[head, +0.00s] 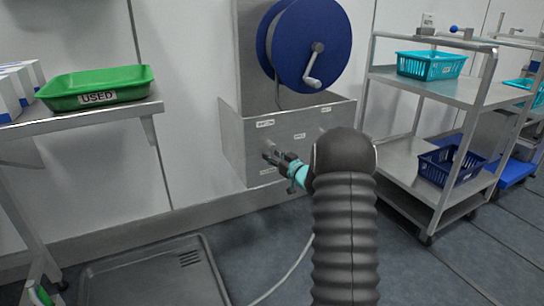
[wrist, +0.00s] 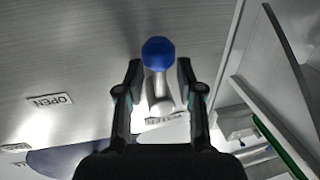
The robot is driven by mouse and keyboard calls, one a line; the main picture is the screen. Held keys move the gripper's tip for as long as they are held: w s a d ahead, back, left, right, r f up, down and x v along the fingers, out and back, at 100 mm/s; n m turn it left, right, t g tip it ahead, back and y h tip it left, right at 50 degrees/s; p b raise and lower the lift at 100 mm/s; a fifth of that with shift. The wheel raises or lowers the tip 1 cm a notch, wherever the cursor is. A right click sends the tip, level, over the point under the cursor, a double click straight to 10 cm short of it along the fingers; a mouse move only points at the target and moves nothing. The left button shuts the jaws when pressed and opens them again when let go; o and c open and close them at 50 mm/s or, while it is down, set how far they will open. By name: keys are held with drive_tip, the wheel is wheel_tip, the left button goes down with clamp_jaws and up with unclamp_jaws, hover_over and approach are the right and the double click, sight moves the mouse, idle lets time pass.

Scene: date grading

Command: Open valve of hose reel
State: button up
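The hose reel (head: 304,45) is a blue drum with a crank, mounted on a grey wall panel. Below it a metal box (head: 300,150) carries several small labels. In the wrist view a valve lever with a blue ball knob (wrist: 158,54) and a pale metal stem stands between the fingers of my gripper (wrist: 160,76). The fingers are apart, one on each side of the lever, with visible gaps. An upside-down OPEN label (wrist: 50,101) lies left of the lever. In the head view my gripper (head: 275,160) is at the box front, and the knob cannot be made out.
A steel table with a green USED tray (head: 97,88) stands at the left. A steel cart (head: 425,79) with a teal basket (head: 431,65) and a dark blue basket (head: 448,165) stands at the right. A grey floor basin (head: 150,278) lies at the lower left, and a pale hose (head: 285,276) crosses the floor.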

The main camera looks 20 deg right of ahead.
drive_tip(key=shift+w, duration=0.15)
clamp_jaws()
